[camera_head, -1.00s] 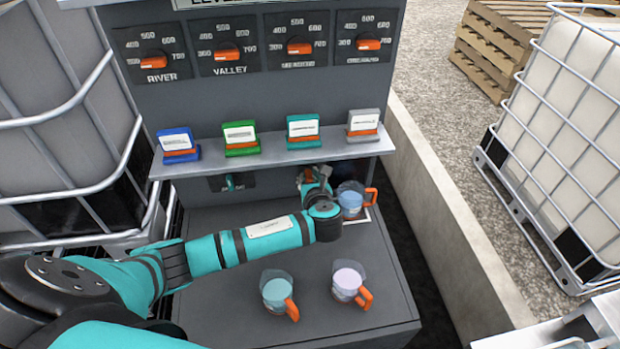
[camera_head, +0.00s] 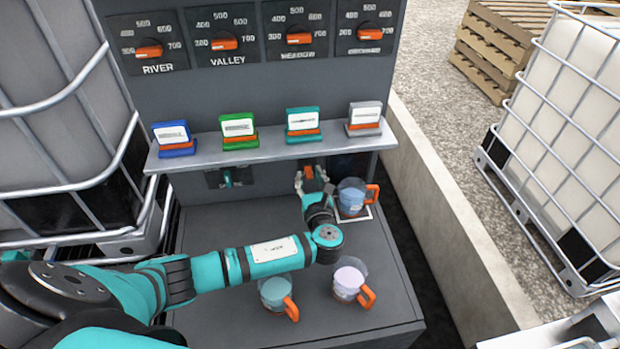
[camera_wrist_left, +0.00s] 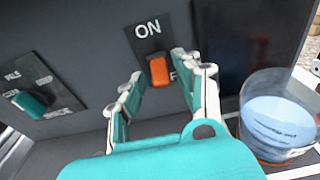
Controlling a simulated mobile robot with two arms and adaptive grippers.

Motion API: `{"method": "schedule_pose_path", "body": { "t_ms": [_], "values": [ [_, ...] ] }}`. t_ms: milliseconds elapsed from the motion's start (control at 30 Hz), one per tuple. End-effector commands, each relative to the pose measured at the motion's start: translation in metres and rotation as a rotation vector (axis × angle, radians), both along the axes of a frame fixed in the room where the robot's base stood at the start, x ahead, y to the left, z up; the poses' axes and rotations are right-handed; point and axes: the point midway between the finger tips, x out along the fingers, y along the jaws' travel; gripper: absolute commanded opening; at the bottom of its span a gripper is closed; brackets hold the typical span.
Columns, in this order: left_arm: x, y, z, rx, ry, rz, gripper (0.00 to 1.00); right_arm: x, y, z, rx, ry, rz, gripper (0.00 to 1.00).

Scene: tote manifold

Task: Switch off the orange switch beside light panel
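The orange switch (camera_wrist_left: 158,70) sits on a dark plate marked ON above it in the left wrist view. Part of a lower label, a letter F, shows beside the right finger. In the head view the switch (camera_head: 309,172) is under the shelf. My left gripper (camera_wrist_left: 154,90) is open, its fingers spread to either side of the switch, with nothing held; contact cannot be told. The gripper also shows in the head view (camera_head: 312,182). A dark panel, seemingly the light panel (camera_wrist_left: 235,45), is right of the switch. My right gripper is not in view.
A jug with blue liquid (camera_head: 351,197) stands close right of my left gripper. Two more jugs, teal (camera_head: 275,290) and pale lilac (camera_head: 348,278), stand nearer. A teal switch (camera_head: 227,178) is to the left. The shelf (camera_head: 270,150) overhangs, holding several coloured card stands.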

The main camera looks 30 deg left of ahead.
Motion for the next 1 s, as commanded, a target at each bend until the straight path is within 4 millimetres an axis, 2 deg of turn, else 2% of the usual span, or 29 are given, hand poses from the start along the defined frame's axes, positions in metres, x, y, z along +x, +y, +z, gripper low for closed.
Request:
{"method": "schedule_pose_path", "body": {
  "t_ms": [300,433,800,1000],
  "values": [
    [0.0,0.0,0.001,0.0,-0.001,0.0,0.42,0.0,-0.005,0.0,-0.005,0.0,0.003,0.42],
    [-0.008,-0.007,0.001,-0.001,-0.001,-0.002,0.42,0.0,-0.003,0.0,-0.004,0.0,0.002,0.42],
    [-0.067,-0.051,0.008,-0.004,0.002,-0.001,0.42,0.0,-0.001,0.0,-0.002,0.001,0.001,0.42],
    [-0.089,-0.068,0.012,-0.002,0.001,-0.001,0.42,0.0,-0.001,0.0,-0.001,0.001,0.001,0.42]
  ]
}}
